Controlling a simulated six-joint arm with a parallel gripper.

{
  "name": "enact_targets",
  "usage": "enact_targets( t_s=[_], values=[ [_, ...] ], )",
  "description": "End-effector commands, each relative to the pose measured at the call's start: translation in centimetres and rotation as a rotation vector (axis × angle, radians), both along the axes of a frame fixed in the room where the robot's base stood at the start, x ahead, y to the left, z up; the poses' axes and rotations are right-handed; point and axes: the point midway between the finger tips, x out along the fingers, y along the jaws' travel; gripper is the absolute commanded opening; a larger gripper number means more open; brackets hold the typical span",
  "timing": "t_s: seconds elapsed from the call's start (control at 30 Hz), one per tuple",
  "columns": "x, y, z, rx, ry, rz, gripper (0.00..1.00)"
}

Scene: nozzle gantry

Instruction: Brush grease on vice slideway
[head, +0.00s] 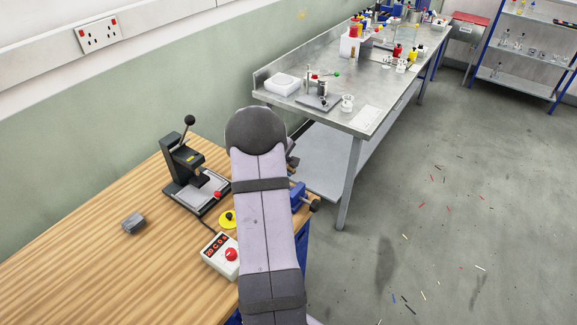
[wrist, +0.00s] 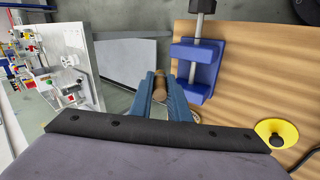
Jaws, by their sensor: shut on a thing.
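The blue vice (head: 299,197) is at the right edge of the wooden bench, partly hidden behind my arm in the head view. It shows more fully in the wrist view (wrist: 196,70), with a grey screw bar along it. My gripper (wrist: 157,82) is shut on a brown wooden handle (wrist: 159,88), which looks like the brush. The bristles cannot be made out. The gripper is to the left of the vice in the wrist view, apart from it, over the bench edge. In the head view my arm hides most of the gripper.
A yellow disc with a dark centre (head: 228,219) lies on the bench (head: 90,255), near a white control box with a red button (head: 222,255). A black lever press (head: 190,180) and a small grey block (head: 133,223) stand left. A steel table (head: 370,110) is beyond.

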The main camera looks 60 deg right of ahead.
Motion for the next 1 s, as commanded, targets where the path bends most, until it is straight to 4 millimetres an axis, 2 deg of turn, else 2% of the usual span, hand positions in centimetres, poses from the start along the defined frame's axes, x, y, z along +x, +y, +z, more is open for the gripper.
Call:
enact_targets(
  t_s=[0.03, 0.13, 0.47, 1.0],
  values=[
    [-0.1, 0.0, 0.6, 0.002, 0.003, 0.001, 0.0],
    [-0.1, 0.0, 0.8, 0.001, 0.002, 0.001, 0.0],
    [-0.1, 0.1, 0.1, 0.001, 0.0, 0.001, 0.0],
    [-0.1, 0.1, -4.5, 0.001, 0.0, 0.001, 0.0]
  ],
)
